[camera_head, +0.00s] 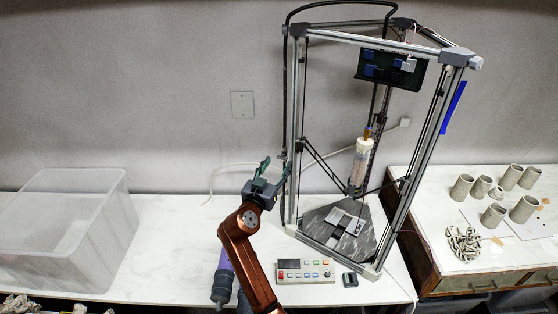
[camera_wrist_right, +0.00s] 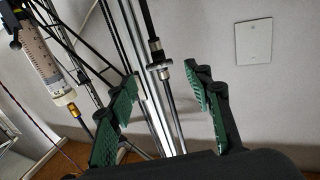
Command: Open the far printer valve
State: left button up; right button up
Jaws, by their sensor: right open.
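The delta printer (camera_head: 297,120) stands on the white bench, with a black hose running down beside its left post. In the right wrist view, a metal fitting with a dark collar (camera_wrist_right: 157,62) sits on this black line; it looks like the valve, but I cannot make out a handle or its setting. My right gripper (camera_head: 274,169) is open beside the printer's left post. In the right wrist view its green-padded fingers (camera_wrist_right: 164,85) stand apart and empty, with the fitting showing between them; contact is not visible. My left gripper is not in view.
A clear empty bin (camera_head: 65,230) stands at left. A control box (camera_head: 305,270) lies in front of the printer. Clay cups (camera_head: 462,187) stand on the right bench. The printer's posts and syringe (camera_wrist_right: 45,65) are close to my right gripper. A wall plate (camera_wrist_right: 253,41) is behind.

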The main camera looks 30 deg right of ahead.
aim_at(282, 158)
jog(key=shift+x, duration=1.25)
jog(key=shift+w+d, duration=0.25)
jog(key=c, duration=1.1)
